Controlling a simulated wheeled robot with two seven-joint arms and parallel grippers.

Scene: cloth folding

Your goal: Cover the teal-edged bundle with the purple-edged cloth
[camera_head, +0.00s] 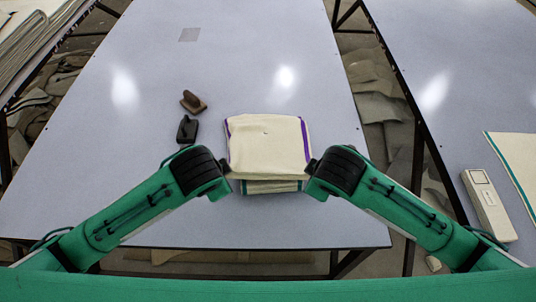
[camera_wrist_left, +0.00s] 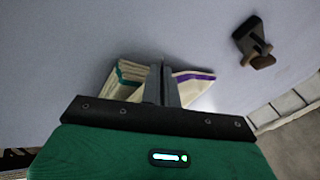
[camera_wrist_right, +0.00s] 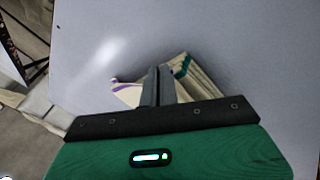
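The purple-edged cloth (camera_head: 268,148) is cream with purple bands at its left and right sides. It lies over the teal-edged bundle (camera_head: 272,186), whose near edge shows below it as folded cream layers with teal lines. My left gripper (camera_head: 228,177) is at the cloth's near left corner and my right gripper (camera_head: 310,175) at its near right corner. In the left wrist view the fingers (camera_wrist_left: 162,84) are closed together, with the cloth (camera_wrist_left: 188,86) running into them and the teal-edged layers (camera_wrist_left: 125,76) beside. The right wrist view shows closed fingers (camera_wrist_right: 158,86) against the cloth (camera_wrist_right: 128,93).
A brown-handled tool (camera_head: 193,101) and a black one (camera_head: 187,129) lie left of the cloth on the grey table (camera_head: 300,220). A side table (camera_head: 450,100) at right bears a white device (camera_head: 487,203) and another teal-edged cloth (camera_head: 515,155). The table's far part is mostly clear.

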